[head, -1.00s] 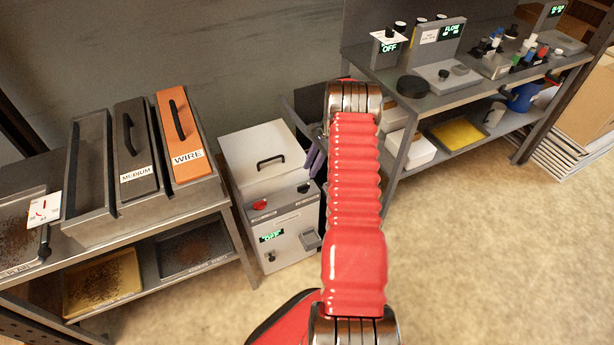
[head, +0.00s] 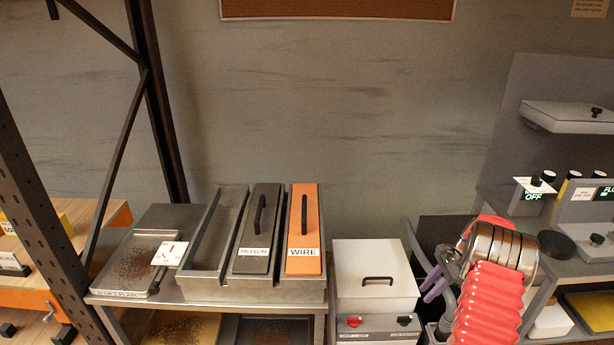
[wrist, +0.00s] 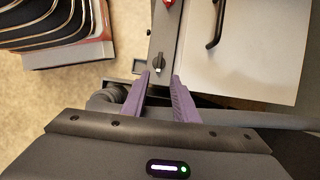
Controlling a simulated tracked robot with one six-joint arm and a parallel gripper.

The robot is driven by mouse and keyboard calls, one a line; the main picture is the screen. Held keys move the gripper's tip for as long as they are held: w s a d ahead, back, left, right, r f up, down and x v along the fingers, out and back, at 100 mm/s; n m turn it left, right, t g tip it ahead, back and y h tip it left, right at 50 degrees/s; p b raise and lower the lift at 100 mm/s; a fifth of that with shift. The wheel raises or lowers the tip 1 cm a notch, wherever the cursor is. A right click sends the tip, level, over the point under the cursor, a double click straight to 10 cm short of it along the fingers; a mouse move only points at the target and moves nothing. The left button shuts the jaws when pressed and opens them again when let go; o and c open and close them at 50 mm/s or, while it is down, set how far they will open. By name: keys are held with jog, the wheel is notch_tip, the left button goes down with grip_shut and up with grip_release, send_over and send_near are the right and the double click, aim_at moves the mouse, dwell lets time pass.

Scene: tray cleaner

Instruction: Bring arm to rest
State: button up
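My red arm shows at the lower right of the head view, bent over beside a white box. My gripper (head: 432,283) has purple fingers, which show beyond the metal joint, just right of the white box (head: 372,265). In the wrist view my gripper (wrist: 160,76) has its two purple fingers apart with nothing between them. Beyond the fingertips is the box's grey front with a black knob (wrist: 159,62). The box's white lid (wrist: 255,50) is at the upper right. Part of the gripper is hidden behind the arm in the head view.
A grey bench at left holds a dirty tray (head: 120,290), a rack with a MEDIUM brush block (head: 258,225) and an orange WIRE block (head: 302,262). A dark rack post (head: 45,210) stands far left. A bench with devices (head: 585,215) is at right, near the arm.

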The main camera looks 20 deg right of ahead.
jog(key=s+a+f+n+g, duration=0.1)
jog(key=s+a+f+n, duration=0.1)
jog(key=s+a+n, duration=0.15)
jog(key=s+a+r+n+h, duration=0.25)
jog(key=a+r+n, duration=0.25)
jog(key=a+r, duration=0.45)
jog(key=s+a+r+n+h, duration=0.1)
jog(key=s+a+r+n, duration=0.3)
jog(key=a+r, duration=0.55)
jog(key=s+a+r+n+t, duration=0.2)
jog(key=s+a+r+n, duration=0.2)
jog(key=s+a+r, duration=0.3)
jog(key=s+a+r+n+t, duration=0.3)
jog(key=s+a+r, duration=0.3)
jog(key=a+r, duration=0.5)
jog(key=shift+s+a+n+h, duration=0.4)
jog(key=shift+a+n, duration=0.45)
jog(key=shift+a, duration=0.35)
